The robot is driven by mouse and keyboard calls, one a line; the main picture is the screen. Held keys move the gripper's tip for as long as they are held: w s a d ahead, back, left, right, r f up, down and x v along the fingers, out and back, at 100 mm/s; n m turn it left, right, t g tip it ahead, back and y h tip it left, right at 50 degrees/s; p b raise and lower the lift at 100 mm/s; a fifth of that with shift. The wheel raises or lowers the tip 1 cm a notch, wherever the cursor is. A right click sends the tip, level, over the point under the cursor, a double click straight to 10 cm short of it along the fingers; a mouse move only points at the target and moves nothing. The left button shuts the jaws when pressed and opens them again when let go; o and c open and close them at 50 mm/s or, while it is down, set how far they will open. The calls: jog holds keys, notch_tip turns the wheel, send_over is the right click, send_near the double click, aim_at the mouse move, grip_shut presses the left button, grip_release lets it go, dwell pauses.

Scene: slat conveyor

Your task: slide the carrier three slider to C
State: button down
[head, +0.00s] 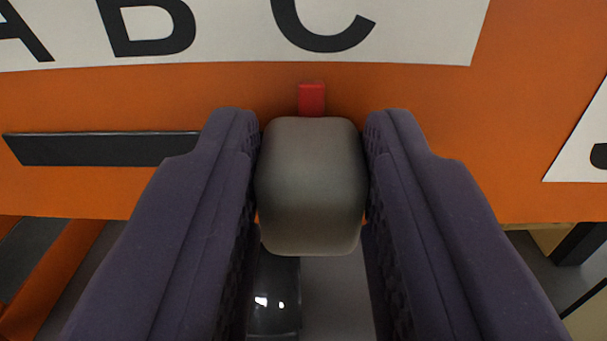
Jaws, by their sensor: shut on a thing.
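The slider's grey rounded knob (310,185) is in the middle of the head view, between the two purple fingers of my gripper (311,185). Both fingers press on its sides and are shut on it. A red pointer (312,99) stands just above the knob, below the letter C (322,25) on the white label (420,30). The dark slot (105,149) runs out to the left of the knob. The part of the slot behind the fingers and knob is hidden. The letter B (147,25) is up and to the left, and a cut-off A is at the far left.
The orange panel (535,110) fills the area behind my gripper. Another white label (585,150) is cut off at the right edge. A dark glossy part (274,305) shows below the knob, between the fingers. Below the panel are grey floor and dark frame pieces (585,243).

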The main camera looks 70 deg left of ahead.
jog(key=shift+w+d, duration=0.2)
jog(key=shift+w, duration=0.1)
jog(key=shift+s+a+r, duration=0.1)
jog(key=shift+s, duration=0.05)
jog(key=c, duration=1)
grip_release()
jog(key=shift+c, duration=0.2)
jog(key=shift+o, duration=1.2)
jog(key=shift+w, duration=0.35)
jog(key=shift+s, duration=0.15)
jog(key=shift+s+d, duration=0.1)
jog(key=shift+d, duration=0.2)
jog(key=b+v, duration=0.2)
jog(key=v, duration=0.5)
jog(key=shift+d, duration=0.15)
